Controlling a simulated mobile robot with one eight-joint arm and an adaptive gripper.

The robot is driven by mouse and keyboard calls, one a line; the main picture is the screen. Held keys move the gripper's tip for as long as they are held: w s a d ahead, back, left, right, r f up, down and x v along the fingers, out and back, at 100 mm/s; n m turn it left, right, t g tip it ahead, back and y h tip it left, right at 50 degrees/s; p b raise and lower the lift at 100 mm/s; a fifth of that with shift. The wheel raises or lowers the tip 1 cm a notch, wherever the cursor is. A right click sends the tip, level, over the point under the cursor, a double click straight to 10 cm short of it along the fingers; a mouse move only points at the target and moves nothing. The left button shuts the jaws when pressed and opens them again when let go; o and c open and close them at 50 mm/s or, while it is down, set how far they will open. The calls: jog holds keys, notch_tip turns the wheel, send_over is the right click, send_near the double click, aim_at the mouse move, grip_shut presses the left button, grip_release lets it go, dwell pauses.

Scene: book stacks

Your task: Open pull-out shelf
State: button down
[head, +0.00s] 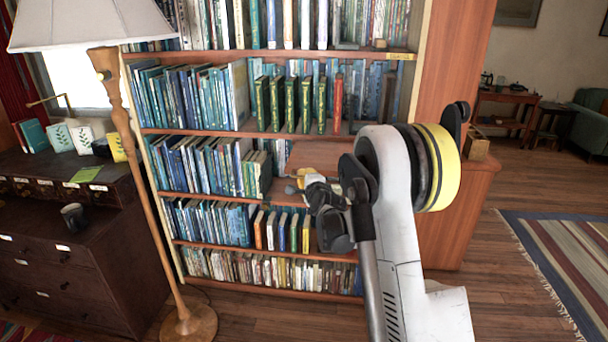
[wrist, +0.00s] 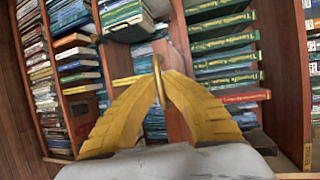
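The pull-out shelf (head: 318,157) is a plain reddish-brown board in the middle of the tall bookcase, right of a row of blue and green books. My arm hides its right part. My gripper (head: 298,183) is at its front edge. In the wrist view, the board (wrist: 176,42) runs upright between books because that view is turned. A thin brass handle (wrist: 157,62) stands between the two yellow fingertips of my gripper (wrist: 161,84). The fingertips are close together and appear closed on the handle. How far the board is out cannot be told.
Books fill the bookcase rows (head: 205,95) above and below. A floor lamp (head: 137,170) and a dark drawer cabinet (head: 70,240) stand at the left. Open wooden floor and a striped rug (head: 565,255) lie at the right.

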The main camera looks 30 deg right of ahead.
jog(key=shift+s+a, duration=0.1)
jog(key=c, duration=1.6)
grip_release()
jog(key=shift+o, duration=0.2)
jog(key=v, duration=1.2)
